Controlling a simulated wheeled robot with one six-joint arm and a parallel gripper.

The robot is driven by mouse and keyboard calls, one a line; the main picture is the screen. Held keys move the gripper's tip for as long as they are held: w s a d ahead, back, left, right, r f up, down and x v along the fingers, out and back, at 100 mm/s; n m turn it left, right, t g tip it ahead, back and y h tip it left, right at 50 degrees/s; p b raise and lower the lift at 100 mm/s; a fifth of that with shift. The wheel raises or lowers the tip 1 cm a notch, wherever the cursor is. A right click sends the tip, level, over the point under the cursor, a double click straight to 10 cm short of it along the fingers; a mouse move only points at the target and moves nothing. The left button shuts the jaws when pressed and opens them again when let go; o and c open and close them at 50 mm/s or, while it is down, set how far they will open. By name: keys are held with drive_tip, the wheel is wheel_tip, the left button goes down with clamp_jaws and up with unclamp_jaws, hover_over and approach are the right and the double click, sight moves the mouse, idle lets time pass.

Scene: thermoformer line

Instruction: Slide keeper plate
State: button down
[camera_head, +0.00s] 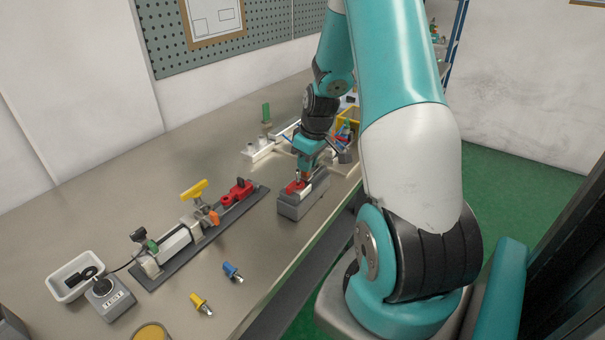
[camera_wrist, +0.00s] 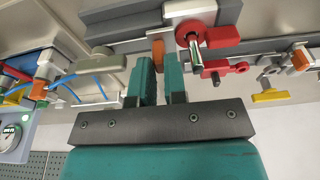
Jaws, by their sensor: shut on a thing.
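My gripper (camera_wrist: 159,66) points down over a grey block fixture (camera_head: 299,208) near the front edge of the bench. In the wrist view its teal fingers are close together, with an orange tab (camera_wrist: 158,49) between their tips. The tab stands at a flat grey strip along the fixture, which looks like the keeper plate, though its outline is partly hidden by the fingers. Beside the fingers is a red part (camera_wrist: 222,45) with a round opening and a silver pin. The red part also shows on top of the block in the head view (camera_head: 293,187).
A long dark rail (camera_head: 215,231) with a yellow-handled clamp (camera_head: 194,190) and red parts lies to the left. A test box (camera_head: 109,299), a white tray (camera_head: 64,288), and yellow (camera_head: 199,302) and blue (camera_head: 232,271) plugs are nearer. Bare bench lies between rail and block.

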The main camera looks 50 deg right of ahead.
drive_tip(key=shift+d, duration=0.8)
drive_tip(key=c, duration=1.1)
unclamp_jaws()
drive_tip(key=shift+d, duration=0.1)
drive_tip(key=shift+r, duration=0.1)
drive_tip(key=s+r+b, duration=0.1)
drive_tip(key=s+r, duration=0.2)
drive_tip(key=r, duration=1.4)
drive_tip(key=shift+s+b, duration=0.15)
drive_tip(key=shift+b, duration=0.25)
